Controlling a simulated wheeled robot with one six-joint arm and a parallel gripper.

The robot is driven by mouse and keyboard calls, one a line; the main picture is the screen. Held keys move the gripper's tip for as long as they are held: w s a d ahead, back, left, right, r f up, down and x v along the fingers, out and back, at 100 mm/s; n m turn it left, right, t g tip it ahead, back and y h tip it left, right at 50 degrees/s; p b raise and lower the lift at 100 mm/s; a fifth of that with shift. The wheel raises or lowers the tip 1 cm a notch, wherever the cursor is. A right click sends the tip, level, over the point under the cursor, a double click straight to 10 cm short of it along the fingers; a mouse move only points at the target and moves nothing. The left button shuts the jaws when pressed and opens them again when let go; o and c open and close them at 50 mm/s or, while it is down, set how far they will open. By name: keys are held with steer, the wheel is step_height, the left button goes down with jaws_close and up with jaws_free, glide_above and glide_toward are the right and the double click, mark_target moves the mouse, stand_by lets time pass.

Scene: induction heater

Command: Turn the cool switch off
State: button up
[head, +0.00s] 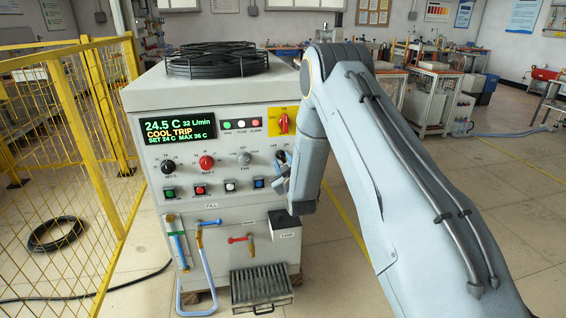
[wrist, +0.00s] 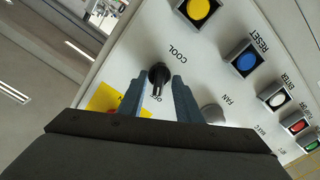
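The cool switch is a black rotary knob (wrist: 158,76) beside the COOL label on the white panel in the wrist view. Its narrow grip runs toward the bottom of that view, toward a partly hidden label. My gripper (wrist: 160,85) has one finger on each side of the knob, with small gaps showing, so it looks open around it.
The fan knob (head: 244,158) and several push buttons (head: 230,186) are close by. A red rotary switch on a yellow plate (head: 283,122) is above. The display (head: 178,128) reads COOL TRIP. A yellow fence (head: 100,95) stands at left.

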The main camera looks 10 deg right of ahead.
steer(key=s+b, duration=0.1)
steer(key=s, duration=0.6)
steer(key=shift+s, duration=0.4)
steer(key=s+r+m+g, duration=0.2)
steer(key=s+g, duration=0.6)
steer(key=s, duration=1.2)
steer(key=s+r+m+g, duration=0.1)
steer(key=s+m+g, duration=0.3)
steer(key=s+g, duration=0.5)
steer(key=s, duration=1.1)
steer(key=shift+s+a+r+g, duration=0.15)
steer(key=shift+r+g, duration=0.15)
steer(key=shift+r, duration=0.1)
